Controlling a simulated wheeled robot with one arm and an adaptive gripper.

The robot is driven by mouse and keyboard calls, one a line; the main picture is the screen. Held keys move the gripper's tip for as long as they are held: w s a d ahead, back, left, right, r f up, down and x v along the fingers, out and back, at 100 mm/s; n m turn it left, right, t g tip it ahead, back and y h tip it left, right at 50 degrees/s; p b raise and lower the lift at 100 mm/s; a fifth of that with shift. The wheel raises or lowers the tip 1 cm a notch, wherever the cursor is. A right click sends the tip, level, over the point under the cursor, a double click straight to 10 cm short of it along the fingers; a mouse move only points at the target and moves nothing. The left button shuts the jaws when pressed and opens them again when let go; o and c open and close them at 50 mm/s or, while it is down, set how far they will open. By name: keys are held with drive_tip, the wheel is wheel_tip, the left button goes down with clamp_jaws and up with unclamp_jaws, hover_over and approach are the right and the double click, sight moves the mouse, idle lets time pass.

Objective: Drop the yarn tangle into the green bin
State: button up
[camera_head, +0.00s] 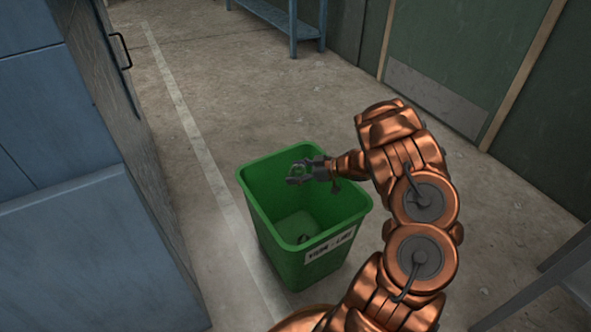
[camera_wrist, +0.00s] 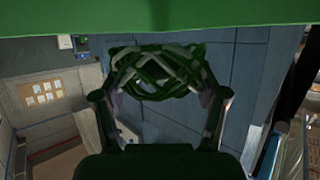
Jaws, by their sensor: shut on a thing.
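The green bin (camera_head: 262,215) stands open on the floor in the head view, with a white label on its front. My gripper (camera_head: 295,173) reaches over it from the right, its fingers over the bin's opening. In the wrist view my gripper (camera_wrist: 157,88) is shut on the yarn tangle (camera_wrist: 155,72), a loose ball of green and pale strands between the fingertips. The tangle is too small to make out clearly in the head view. A green surface fills the top of the wrist view.
A blue cabinet (camera_head: 75,230) stands close on the left of the bin. A blue bench (camera_head: 280,18) is at the back, and a green door (camera_head: 460,60) is behind on the right. A grey table edge (camera_head: 560,275) shows at lower right. The floor behind the bin is clear.

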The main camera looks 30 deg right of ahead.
drive_tip(key=shift+f+b, duration=0.5)
drive_tip(key=shift+f, duration=1.05)
drive_tip(key=o, duration=1.1)
drive_tip(key=shift+r, duration=0.1)
drive_tip(key=v, duration=1.2)
